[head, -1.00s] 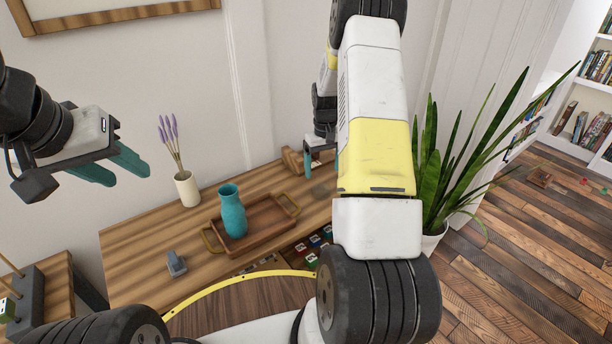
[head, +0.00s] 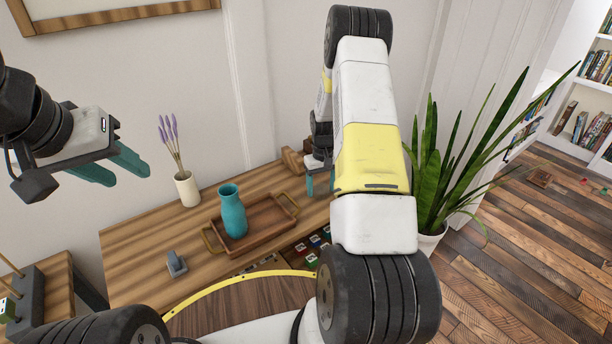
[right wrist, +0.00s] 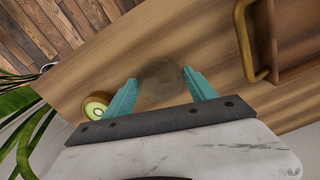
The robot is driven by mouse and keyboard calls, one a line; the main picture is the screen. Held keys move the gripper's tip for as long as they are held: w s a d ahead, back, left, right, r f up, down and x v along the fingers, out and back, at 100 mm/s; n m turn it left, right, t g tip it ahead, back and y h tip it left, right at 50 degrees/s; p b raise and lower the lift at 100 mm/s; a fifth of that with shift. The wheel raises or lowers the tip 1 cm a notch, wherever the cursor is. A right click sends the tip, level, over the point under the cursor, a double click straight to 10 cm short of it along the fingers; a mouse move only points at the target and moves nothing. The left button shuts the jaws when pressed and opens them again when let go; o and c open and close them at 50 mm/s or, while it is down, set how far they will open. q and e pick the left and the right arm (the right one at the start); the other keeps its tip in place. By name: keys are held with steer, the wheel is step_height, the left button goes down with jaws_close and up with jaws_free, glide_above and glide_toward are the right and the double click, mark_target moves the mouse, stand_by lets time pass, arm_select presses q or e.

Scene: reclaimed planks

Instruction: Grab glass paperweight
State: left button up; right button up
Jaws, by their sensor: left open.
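The glass paperweight (right wrist: 161,84) is a round, see-through, brownish disc on the wooden table, seen in the right wrist view. My right gripper (right wrist: 160,77) is over it, its two teal fingers spread to either side. I cannot tell whether the fingertips touch it. In the head view my right gripper (head: 321,184) is low at the table's far right end, partly behind my own arm, and the paperweight is hard to make out there. My left gripper (head: 132,166) is open and empty, high at the left in front of the wall.
A wooden tray (head: 272,245) with a teal vase (head: 232,211) stands mid-table. A white vase of lavender (head: 187,189) is behind it. A small round brown item with a green face (right wrist: 95,106) is close to my right gripper. A tall plant (head: 430,190) stands right of the table.

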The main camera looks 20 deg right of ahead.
steer(key=c, duration=1.1)
steer(key=shift+r, duration=0.15)
